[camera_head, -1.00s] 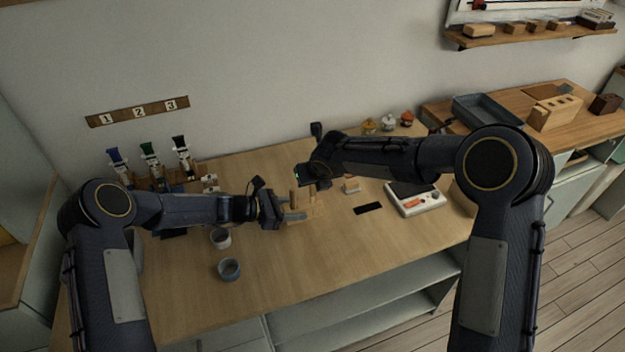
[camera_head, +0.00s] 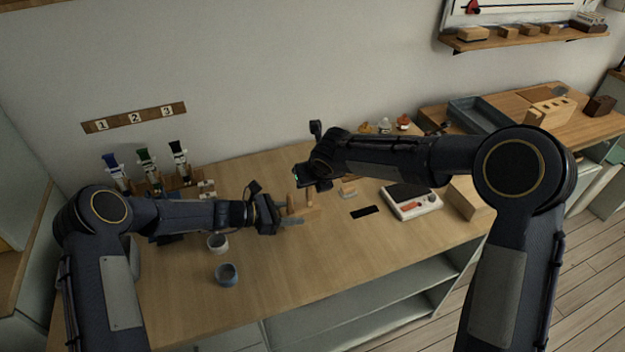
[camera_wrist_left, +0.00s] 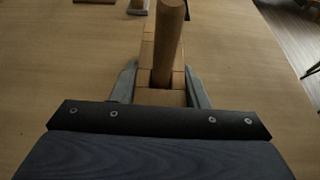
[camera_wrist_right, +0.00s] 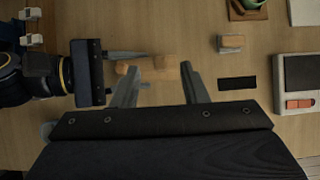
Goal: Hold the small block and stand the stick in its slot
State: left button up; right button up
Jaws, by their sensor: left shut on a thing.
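The small wooden block (camera_wrist_left: 160,97) lies between the fingers of my left gripper (camera_wrist_left: 160,80), which is shut on it at the table. A round wooden stick (camera_wrist_left: 168,42) rises from the block's slot in the left wrist view, looking roughly upright with a slight lean. The stick also shows in the head view (camera_head: 291,201), beside the left gripper (camera_head: 279,214). My right gripper (camera_wrist_right: 162,72) is open, its fingers spread wide above the block area with nothing visibly held. The stick's foot inside the slot is hard to make out.
Two small cups (camera_head: 226,274) stand in front of my left arm. A small wooden piece (camera_wrist_right: 231,43), a black strip (camera_wrist_right: 237,84) and a grey-white device (camera_head: 412,200) lie to the right. Bottles in a rack (camera_head: 148,170) stand at the back left. The table's front middle is clear.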

jog(key=v, duration=1.2)
pick_arm(q)
jog(key=o, duration=1.2)
jog(key=shift+a, duration=0.1)
